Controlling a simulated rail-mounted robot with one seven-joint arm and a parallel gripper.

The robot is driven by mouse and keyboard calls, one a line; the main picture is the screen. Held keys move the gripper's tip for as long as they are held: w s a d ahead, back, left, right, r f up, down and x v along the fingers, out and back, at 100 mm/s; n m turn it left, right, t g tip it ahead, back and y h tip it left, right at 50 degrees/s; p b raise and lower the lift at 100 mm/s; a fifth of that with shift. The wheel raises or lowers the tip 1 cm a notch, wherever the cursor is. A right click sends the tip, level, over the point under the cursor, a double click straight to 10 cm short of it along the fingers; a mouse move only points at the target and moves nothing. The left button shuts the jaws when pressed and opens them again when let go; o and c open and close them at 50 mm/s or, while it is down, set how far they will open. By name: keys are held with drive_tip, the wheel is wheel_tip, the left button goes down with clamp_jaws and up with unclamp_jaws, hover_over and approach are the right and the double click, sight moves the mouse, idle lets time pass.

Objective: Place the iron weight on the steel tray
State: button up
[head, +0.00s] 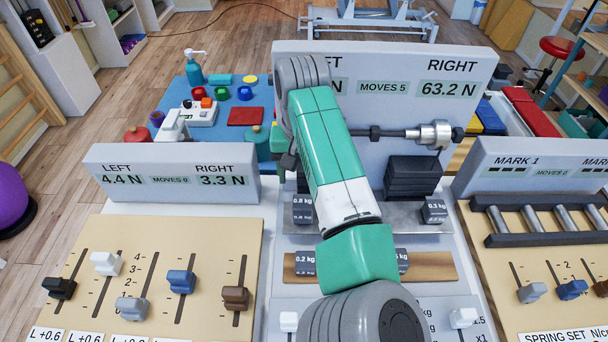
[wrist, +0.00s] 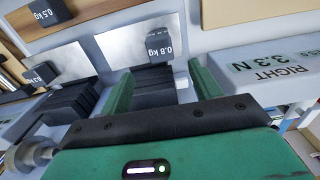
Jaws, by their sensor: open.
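My gripper (wrist: 160,70) is open, its two green fingers spread in the wrist view with nothing held between them. A dark block marked 0.8 kg (wrist: 159,44) stands on a steel plate (wrist: 113,45) just beyond the fingertips. This block also shows left of my arm in the head view (head: 302,209). A block marked 0.3 kg (head: 434,211) stands on the steel surface (head: 389,218) right of my arm. A 0.2 kg block (head: 305,263) sits on the wooden strip, and another there is partly hidden by my arm. I cannot tell which block is the iron weight.
A black slab stack (head: 413,177) stands behind the right plate, beside a horizontal metal bar. The upright display (head: 490,68) reads 63.2 N at right. Slider panels flank the middle: the left one (head: 200,245) and the right one (head: 520,262). A blue table (head: 215,130) stands behind at left.

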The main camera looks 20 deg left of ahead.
drive_tip(key=a+r+n+t+y, duration=0.2)
drive_tip(key=a+r+t+y, duration=0.15)
drive_tip(key=a, duration=0.55)
wheel_tip(320, 180, up, 12)
drive_tip(key=t+y, duration=0.4)
drive_tip(key=t, duration=0.3)
drive_tip(key=s+d+r+m+t, duration=0.1)
drive_tip(key=s+d+r+t, duration=0.3)
drive_tip(key=d+r, duration=0.25)
drive_tip(key=s+d+r+m+t, duration=0.1)
drive_tip(key=s+d+r+t, duration=0.25)
drive_tip(key=d+r, duration=0.3)
drive_tip(key=s+d+r+m+t+h, duration=0.2)
drive_tip(key=s+d+r+t+h, duration=0.1)
drive_tip(key=s+d, duration=0.3)
drive_tip(key=s+d+r+m+t+h, duration=0.2)
drive_tip(key=s+d+r+t+h, duration=0.1)
drive_tip(key=d, duration=0.5)
drive_tip(key=s+t+h, duration=0.1)
drive_tip(key=s+h, duration=0.1)
drive_tip(key=s, duration=0.1)
drive_tip(key=shift+d+r+m, duration=0.3)
